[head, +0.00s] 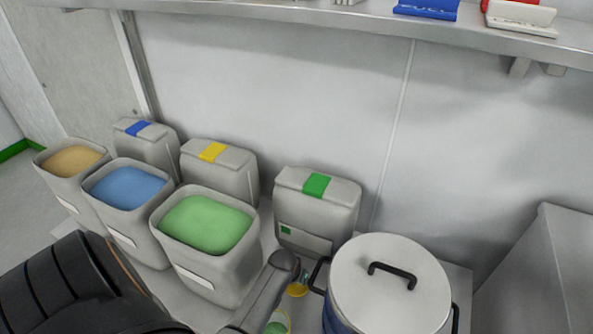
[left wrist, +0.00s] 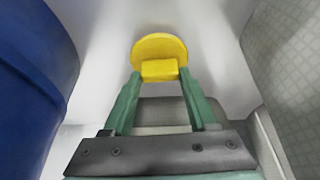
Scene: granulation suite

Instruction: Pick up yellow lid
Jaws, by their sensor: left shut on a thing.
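The yellow lid (left wrist: 158,46) is a round disc with a block-shaped grip, seen in the left wrist view. My left gripper (left wrist: 158,74) is shut on that grip, with one green finger on each side of it. In the head view my left arm comes in from the lower left, and its fingers cannot be clearly made out. A small yellow item (head: 298,289) shows beside the pot there; I cannot tell whether it is the same lid. My right gripper is not in view.
A large pot (head: 390,285) with a white lid and black handle stands to the right. Open bins of tan (head: 72,160), blue (head: 128,185) and green powder (head: 206,222) stand left. Closed grey containers (head: 318,205) line the wall.

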